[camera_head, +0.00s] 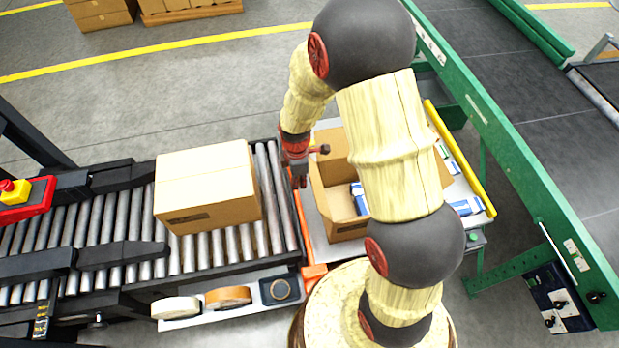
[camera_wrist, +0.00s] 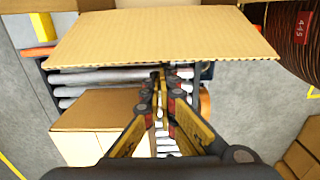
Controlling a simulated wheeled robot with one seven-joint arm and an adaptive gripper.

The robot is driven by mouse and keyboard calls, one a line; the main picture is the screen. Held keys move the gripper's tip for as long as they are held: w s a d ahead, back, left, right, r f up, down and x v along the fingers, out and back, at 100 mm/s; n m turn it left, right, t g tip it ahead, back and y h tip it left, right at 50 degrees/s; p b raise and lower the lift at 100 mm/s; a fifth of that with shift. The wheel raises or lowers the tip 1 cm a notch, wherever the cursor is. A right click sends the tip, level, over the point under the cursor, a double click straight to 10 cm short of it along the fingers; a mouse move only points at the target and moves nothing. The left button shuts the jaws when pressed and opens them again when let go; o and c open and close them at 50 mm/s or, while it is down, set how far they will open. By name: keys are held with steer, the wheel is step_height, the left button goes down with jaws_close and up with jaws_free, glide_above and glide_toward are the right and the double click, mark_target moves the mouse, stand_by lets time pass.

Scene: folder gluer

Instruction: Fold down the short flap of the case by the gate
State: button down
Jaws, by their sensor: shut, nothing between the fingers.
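The open case (camera_head: 346,232) stands on the pale table just right of the orange gate (camera_head: 304,235), with blue and white packs (camera_head: 359,198) inside. My arm hides much of its right side. My gripper (camera_head: 299,182) is shut and empty, pointing down at the case's left side near the gate. In the wrist view a broad cardboard flap (camera_wrist: 160,38) of the case spans the top of the picture, just beyond the shut fingertips (camera_wrist: 160,78). I cannot tell whether the fingers touch it.
A closed carton (camera_head: 205,185) sits on the roller conveyor (camera_head: 95,222) to the left. Tape rolls (camera_head: 228,297) lie on a shelf in front. A yellow rail (camera_head: 460,160) and a green-framed belt conveyor (camera_head: 500,130) bound the right side. Loose packs (camera_head: 462,207) lie beside the case.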

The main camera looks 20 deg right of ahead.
stand_by(0.4)
glide_above(321, 188)
steer(key=shift+w, duration=0.1)
stand_by(0.6)
